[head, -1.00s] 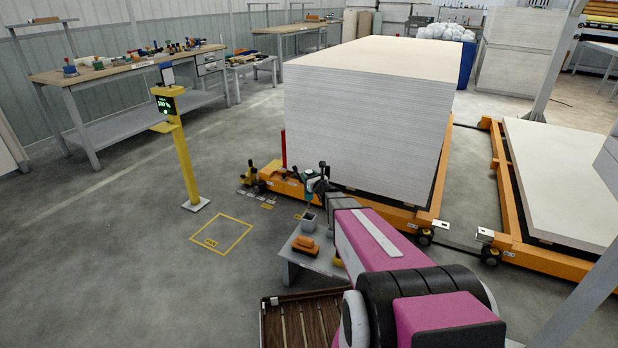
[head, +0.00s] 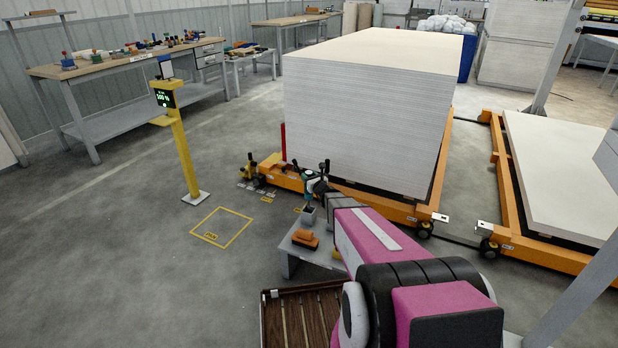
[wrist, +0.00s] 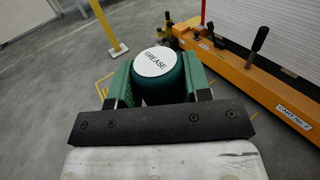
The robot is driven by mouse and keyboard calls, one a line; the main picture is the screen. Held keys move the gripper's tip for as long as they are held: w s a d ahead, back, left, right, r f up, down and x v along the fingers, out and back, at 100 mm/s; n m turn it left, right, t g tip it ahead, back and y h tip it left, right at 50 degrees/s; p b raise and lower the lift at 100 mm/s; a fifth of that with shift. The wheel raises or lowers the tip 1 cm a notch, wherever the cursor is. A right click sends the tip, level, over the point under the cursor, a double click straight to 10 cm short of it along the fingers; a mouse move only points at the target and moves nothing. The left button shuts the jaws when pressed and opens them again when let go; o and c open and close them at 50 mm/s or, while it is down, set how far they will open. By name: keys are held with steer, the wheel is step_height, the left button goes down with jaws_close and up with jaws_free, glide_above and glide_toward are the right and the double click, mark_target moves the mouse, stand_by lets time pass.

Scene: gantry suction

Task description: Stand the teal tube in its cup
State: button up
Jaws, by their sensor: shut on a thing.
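The teal tube (wrist: 160,88) has a white end marked GREASE and fills the space between the green fingers of my gripper (wrist: 157,82) in the wrist view. My gripper is shut on the tube. In the head view my gripper (head: 311,183) and the small teal tube (head: 309,195) are above a dark grey cup (head: 308,215). The cup stands on a small grey table (head: 300,250). The tube's lower end is too small to make out, so I cannot tell whether it is inside the cup or just over it. The cup is hidden in the wrist view.
An orange-brown block (head: 305,239) lies on the small table near the cup. A slatted brown tray (head: 303,315) is in front. An orange cart (head: 275,178) with a tall board stack (head: 365,130) is close behind.

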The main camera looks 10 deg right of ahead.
steer(key=shift+f, duration=4.5)
steer(key=o, duration=1.1)
steer(key=shift+f, duration=0.1)
steer(key=v, duration=1)
steer(key=shift+s, duration=0.4)
steer(key=shift+d, duration=0.1)
